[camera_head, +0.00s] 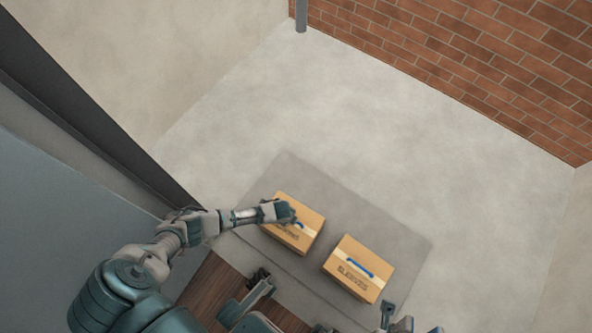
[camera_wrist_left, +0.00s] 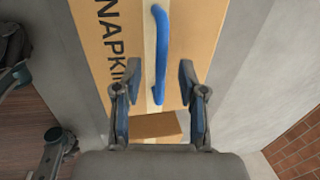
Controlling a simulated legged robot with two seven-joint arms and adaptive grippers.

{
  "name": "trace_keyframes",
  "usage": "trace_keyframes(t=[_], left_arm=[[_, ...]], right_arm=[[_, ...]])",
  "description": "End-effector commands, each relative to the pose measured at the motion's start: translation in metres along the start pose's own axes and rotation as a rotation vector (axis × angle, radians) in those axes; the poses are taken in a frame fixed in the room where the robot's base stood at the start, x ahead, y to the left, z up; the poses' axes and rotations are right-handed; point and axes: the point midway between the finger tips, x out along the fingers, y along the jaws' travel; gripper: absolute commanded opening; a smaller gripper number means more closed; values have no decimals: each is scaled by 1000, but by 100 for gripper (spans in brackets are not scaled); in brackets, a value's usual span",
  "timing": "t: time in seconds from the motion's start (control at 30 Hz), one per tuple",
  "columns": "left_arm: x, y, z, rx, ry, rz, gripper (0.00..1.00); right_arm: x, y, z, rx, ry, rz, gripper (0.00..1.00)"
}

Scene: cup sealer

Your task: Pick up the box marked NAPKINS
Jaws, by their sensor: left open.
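The NAPKINS box (camera_head: 309,224) is a tan carton with a pale tape strip and a blue handle on top. It lies on the grey mat, the left of two boxes in the head view. In the left wrist view the box (camera_wrist_left: 195,30) fills the middle, with the letters "NAPKIN" readable beside the tape. My left gripper (camera_head: 290,214) is over this box and partly hides its top. In the left wrist view my left gripper (camera_wrist_left: 158,85) is open, its fingers on either side of the lower end of the blue handle (camera_wrist_left: 160,50). I cannot tell contact.
A second carton (camera_head: 352,285) with a blue handle, its label seemingly "SLEEVES", stands to the right with a gap between. Both are on the grey mat (camera_head: 400,235). A brown wooden surface (camera_head: 208,285) is at the lower left. The concrete floor beyond is clear to the brick wall (camera_head: 480,50).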

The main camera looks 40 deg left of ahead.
Motion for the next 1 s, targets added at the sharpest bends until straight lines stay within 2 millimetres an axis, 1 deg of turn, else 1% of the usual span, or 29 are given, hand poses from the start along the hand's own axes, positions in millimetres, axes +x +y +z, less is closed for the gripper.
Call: trace_keyframes(t=[0.03,0.1,0.4,0.47,0.5,0.57,0.6,1.0], left_arm=[[15,7,0,0,-1,10,41],[19,5,0,0,-1,7,41],[15,-1,0,0,0,-3,41],[16,-1,0,-1,1,-3,26],[16,-1,0,-1,1,-3,16],[16,-1,0,-1,1,-2,1],[16,0,0,-1,1,-2,0],[16,-1,0,-1,1,-3,0]], right_arm=[[-6,2,9,0,-3,1,40],[-4,3,12,-1,5,-3,40],[2,2,10,-2,14,-8,40],[2,2,10,-2,14,-8,40],[1,2,12,-1,11,-7,40],[1,3,14,-2,8,-7,40],[1,3,15,-2,8,-7,40],[1,3,15,-1,8,-7,40]])
